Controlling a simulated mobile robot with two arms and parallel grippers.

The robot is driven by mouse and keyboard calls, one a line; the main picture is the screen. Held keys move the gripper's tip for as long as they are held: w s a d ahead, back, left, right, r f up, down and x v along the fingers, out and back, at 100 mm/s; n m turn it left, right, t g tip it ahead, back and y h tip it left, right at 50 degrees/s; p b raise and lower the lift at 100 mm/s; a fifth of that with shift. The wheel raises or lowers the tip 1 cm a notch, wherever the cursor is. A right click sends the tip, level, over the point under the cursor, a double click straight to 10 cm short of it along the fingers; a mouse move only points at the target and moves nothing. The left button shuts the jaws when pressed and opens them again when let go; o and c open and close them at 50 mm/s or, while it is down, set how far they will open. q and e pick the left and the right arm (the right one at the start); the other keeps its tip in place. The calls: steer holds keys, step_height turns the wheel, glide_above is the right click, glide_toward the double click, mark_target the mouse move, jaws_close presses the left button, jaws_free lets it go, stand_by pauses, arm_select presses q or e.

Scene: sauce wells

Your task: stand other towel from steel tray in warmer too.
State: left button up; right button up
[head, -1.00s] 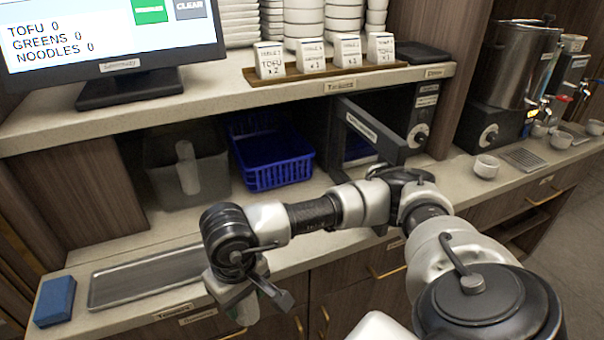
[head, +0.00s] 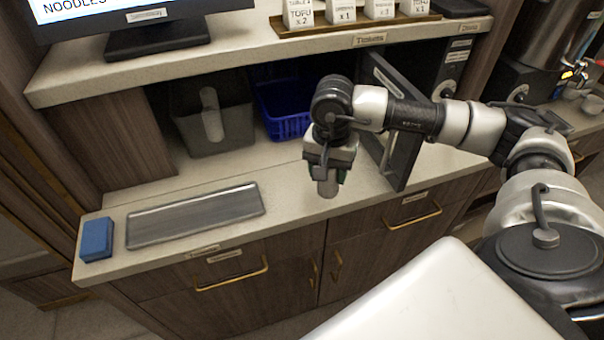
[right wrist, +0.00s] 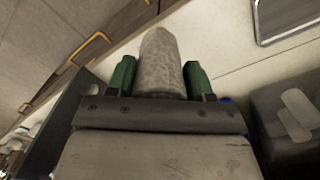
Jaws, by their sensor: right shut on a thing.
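My right gripper (head: 329,168) is shut on a rolled pale grey towel (head: 327,187), which hangs roughly upright above the counter. In the right wrist view, the towel (right wrist: 161,65) sits between the green-padded fingers (right wrist: 161,78). The steel tray (head: 196,216) lies at the counter's front left, and no towel shows on it. The warmer (head: 452,78) is a dark box under the shelf. Its open door (head: 398,150) juts toward me, just right of my gripper. My wrist and the door hide the warmer's inside. My left gripper is not in view.
A blue sponge (head: 97,239) lies left of the tray. A grey bin (head: 212,130) with a pale handled thing and a blue basket (head: 285,108) stand under the shelf (head: 250,60). The counter between tray and gripper is clear.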

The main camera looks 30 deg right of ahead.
steer(key=w+d+r+m+p, duration=0.1)
steer(key=d+r+m+p, duration=0.1)
steer(key=d+r+m, duration=0.4)
steer(key=w+a+f+p, duration=0.2)
steer(key=w+f, duration=0.1)
steer(key=f, duration=0.1)
steer(key=w+a+f+p, duration=0.2)
steer(key=w+f, duration=0.1)
steer(key=f, duration=0.1)
steer(key=w+a+f+p, duration=0.1)
steer(key=w+a+f, duration=0.1)
steer(key=w+f, duration=0.1)
steer(key=shift+w+a+f+p, duration=0.1)
steer(key=shift+f+p, duration=0.3)
steer(key=shift+f, duration=0.25)
steer(key=shift+f+b, duration=0.25)
steer(key=shift+b, duration=0.1)
steer(key=o, duration=0.9)
steer(key=shift+r, duration=0.1)
